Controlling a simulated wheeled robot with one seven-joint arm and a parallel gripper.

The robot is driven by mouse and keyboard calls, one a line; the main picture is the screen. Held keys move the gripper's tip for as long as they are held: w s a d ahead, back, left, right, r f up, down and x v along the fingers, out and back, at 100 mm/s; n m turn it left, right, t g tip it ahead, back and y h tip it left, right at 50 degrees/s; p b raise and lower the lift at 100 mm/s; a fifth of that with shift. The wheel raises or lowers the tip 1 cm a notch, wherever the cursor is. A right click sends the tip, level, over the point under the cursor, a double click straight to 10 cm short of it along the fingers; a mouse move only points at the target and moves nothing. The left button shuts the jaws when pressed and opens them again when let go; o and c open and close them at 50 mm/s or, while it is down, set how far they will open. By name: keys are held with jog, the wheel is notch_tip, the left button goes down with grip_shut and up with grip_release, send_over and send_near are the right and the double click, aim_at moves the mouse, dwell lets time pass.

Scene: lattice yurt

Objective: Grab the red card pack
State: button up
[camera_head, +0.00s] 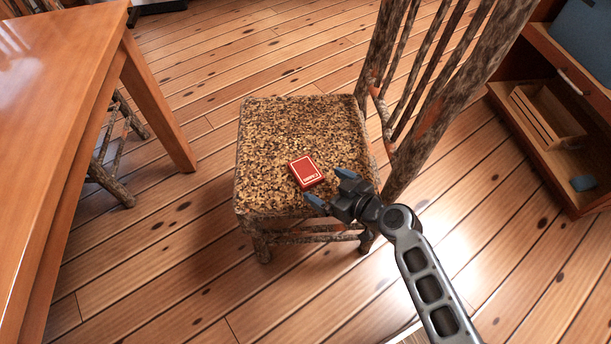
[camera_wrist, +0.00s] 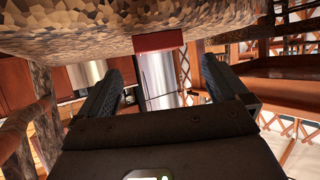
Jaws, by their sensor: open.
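The red card pack (camera_head: 307,171) lies flat on the speckled brown seat of a chair (camera_head: 290,120), near the seat's right front part. In the wrist view, which looks upside down, the pack (camera_wrist: 158,42) shows as a red edge on the seat (camera_wrist: 60,35), ahead of the space between my fingers. My gripper (camera_head: 326,186) is open and empty, close to the pack on its lower right side in the head view. The two dark fingers also show apart in the wrist view (camera_wrist: 158,85). I see no contact between fingers and pack.
The chair's slatted wooden back (camera_head: 430,75) rises just right of the seat, near my arm. A wooden table (camera_head: 75,70) stands at the left. A wooden shelf unit (camera_head: 545,110) with a crate stands at the right. Bare plank floor lies around the chair.

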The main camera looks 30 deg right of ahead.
aim_at(307, 172)
jog(key=x, duration=0.8)
jog(key=shift+w+d+r, duration=0.2)
jog(key=shift+w+d, duration=0.05)
jog(key=shift+w, duration=0.05)
jog(key=shift+c, duration=0.2)
jog(key=c, duration=1)
